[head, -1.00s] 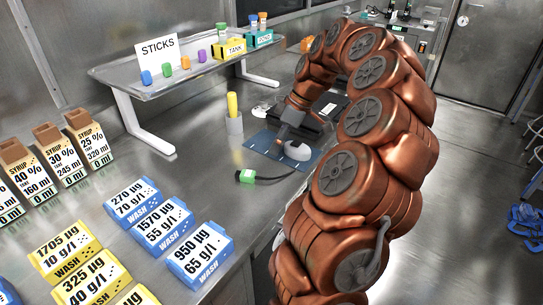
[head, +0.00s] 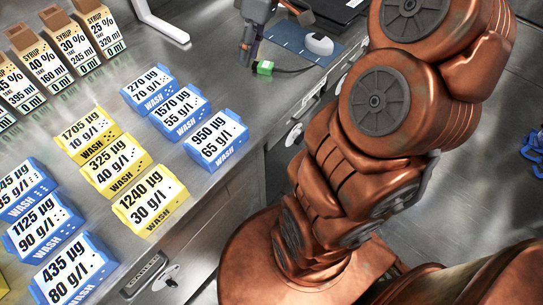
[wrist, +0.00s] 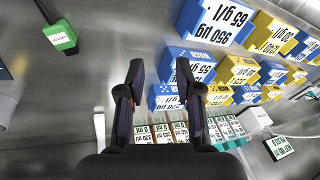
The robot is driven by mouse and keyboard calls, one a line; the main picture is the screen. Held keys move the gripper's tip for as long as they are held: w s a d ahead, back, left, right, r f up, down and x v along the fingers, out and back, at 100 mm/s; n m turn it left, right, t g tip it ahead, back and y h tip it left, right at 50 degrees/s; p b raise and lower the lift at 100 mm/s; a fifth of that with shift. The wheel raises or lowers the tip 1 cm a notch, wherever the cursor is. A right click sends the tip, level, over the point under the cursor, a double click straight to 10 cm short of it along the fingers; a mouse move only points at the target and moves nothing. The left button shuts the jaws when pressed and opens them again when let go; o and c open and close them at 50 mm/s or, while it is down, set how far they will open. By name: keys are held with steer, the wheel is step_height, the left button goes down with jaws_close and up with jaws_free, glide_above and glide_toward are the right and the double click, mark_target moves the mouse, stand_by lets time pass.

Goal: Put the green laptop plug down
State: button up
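The green laptop plug (head: 265,68) lies on the steel worktop near its edge, with its dark cable running right toward the blue mat. In the wrist view the plug (wrist: 60,37) is at the upper left, clear of the fingers. In the head view my gripper (head: 247,54) is just left of the plug, above the worktop, and partly cut by the top edge of the picture.
A white mouse (head: 319,44) rests on the blue mat (head: 290,37), with part of a black laptop (head: 338,8) behind. Blue wash boxes (head: 216,138), yellow wash boxes (head: 150,200) and syrup cartons (head: 72,48) stand on the left. Bare worktop lies between.

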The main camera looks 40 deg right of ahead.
steer(key=s+a+f+m+g+h, duration=0.2)
steer(key=s+a+f, duration=0.1)
steer(key=s+a, duration=0.75)
steer(key=s+f+m+h, duration=0.1)
steer(key=s+f+m, duration=0.3)
steer(key=s, duration=0.7)
steer(key=shift+s+a+f+g+h, duration=0.25)
steer(key=shift+a+f+g+h, duration=0.05)
steer(key=shift+f, duration=0.6)
step_height(320, 180, up, 11)
steer(key=p, duration=1.1)
steer(key=shift+w+r, duration=0.2)
